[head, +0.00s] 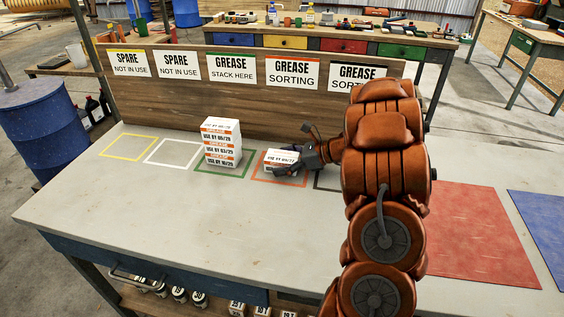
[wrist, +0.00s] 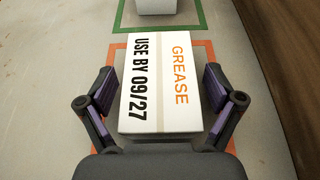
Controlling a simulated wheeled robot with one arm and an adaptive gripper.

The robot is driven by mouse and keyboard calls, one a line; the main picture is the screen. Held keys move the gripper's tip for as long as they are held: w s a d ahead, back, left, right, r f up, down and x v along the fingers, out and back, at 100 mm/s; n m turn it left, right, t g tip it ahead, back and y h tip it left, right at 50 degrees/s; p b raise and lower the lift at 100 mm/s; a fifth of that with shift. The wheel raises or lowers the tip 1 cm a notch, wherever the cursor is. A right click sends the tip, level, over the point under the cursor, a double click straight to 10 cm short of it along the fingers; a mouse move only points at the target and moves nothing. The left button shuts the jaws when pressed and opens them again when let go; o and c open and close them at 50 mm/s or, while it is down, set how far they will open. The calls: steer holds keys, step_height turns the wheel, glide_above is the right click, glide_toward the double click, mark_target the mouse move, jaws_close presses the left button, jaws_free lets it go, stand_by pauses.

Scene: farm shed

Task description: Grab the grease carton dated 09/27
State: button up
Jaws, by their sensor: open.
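A white grease carton (wrist: 160,88) reads "USE BY 09/27" in the wrist view. It sits inside the orange square on the bench, and in the head view the carton (head: 279,156) is partly hidden by my gripper. My gripper (wrist: 162,105) is open, with one finger on each side of the carton and a visible gap on both sides. In the head view my gripper (head: 290,160) is low at the carton from the right.
A stack of grease cartons (head: 221,143) stands in the green square (head: 203,170), just left of the orange square (head: 262,181). Empty yellow (head: 108,151) and white (head: 150,156) squares lie farther left. A wooden board with signs (head: 293,71) runs behind. Red mat (head: 480,230) lies right.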

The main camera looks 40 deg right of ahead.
steer(key=c, duration=1.1)
steer(key=shift+c, duration=0.3)
